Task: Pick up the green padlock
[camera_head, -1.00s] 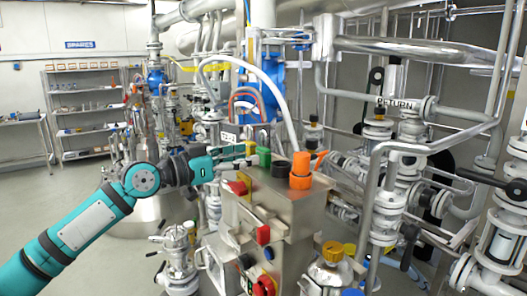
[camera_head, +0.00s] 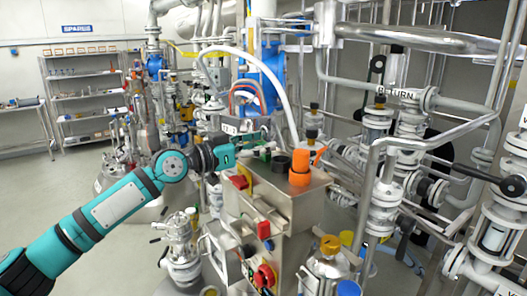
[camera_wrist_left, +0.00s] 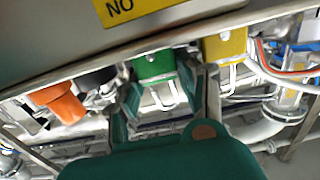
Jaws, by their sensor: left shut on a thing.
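The green padlock (camera_wrist_left: 155,66) shows in the left wrist view, with its pale shackle toward my gripper. My left gripper (camera_wrist_left: 168,90) has one finger on each side of it and is shut on it. In the head view my left gripper (camera_head: 252,153) reaches in from the left over the top of the steel box, and only a small part of the green padlock (camera_head: 265,155) shows at its fingertips. My right gripper is in neither view.
A yellow padlock (camera_wrist_left: 226,46) is close beside the fingers. A black cylinder (camera_head: 281,164) and an orange part (camera_head: 300,168) stand on the steel box (camera_head: 285,200) to the right. A white curved hose (camera_head: 283,95) rises behind. Pipes and valves crowd the right side.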

